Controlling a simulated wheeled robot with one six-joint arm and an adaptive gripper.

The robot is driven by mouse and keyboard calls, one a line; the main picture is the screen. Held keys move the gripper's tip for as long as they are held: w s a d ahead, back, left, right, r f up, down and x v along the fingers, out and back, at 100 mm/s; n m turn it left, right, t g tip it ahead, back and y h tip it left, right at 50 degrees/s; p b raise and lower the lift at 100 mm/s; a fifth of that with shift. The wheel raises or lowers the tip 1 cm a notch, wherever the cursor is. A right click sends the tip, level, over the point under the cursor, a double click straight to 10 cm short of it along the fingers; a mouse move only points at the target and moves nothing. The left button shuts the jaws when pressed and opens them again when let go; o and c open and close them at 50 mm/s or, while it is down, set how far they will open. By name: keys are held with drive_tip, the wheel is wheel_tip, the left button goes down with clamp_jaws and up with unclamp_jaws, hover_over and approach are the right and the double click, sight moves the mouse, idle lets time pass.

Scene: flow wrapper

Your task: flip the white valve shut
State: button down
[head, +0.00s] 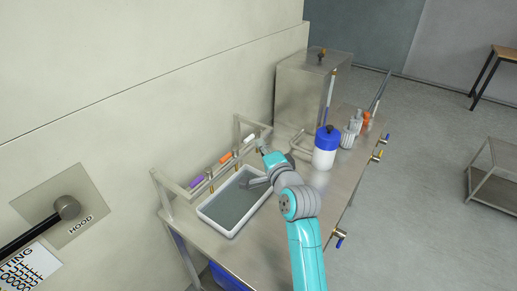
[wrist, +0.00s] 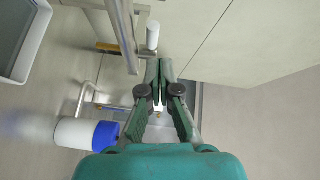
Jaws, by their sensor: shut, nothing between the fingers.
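The white valve (head: 250,138) has a short white handle at the right end of the rail on the wall side of the bench. In the wrist view the white handle (wrist: 152,36) stands just beyond my fingertips, slightly to the left. My gripper (head: 262,148) is beside the white valve in the head view. In the wrist view my gripper (wrist: 160,66) has its fingers together with nothing held. I cannot tell whether the fingertips touch the handle. The valve's base is partly hidden.
An orange valve (head: 225,157) and a purple valve (head: 197,182) sit on the same rail. A white-rimmed basin (head: 207,215) lies below. A blue-and-white bottle (head: 324,157) and a metal cabinet (head: 300,100) stand to the right. Rail posts are close to my gripper.

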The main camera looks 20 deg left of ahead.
drive_tip(key=s, duration=0.9)
drive_tip(key=shift+s+a+r, duration=0.2)
drive_tip(key=shift+s+a, duration=0.2)
drive_tip(key=shift+a, duration=0.05)
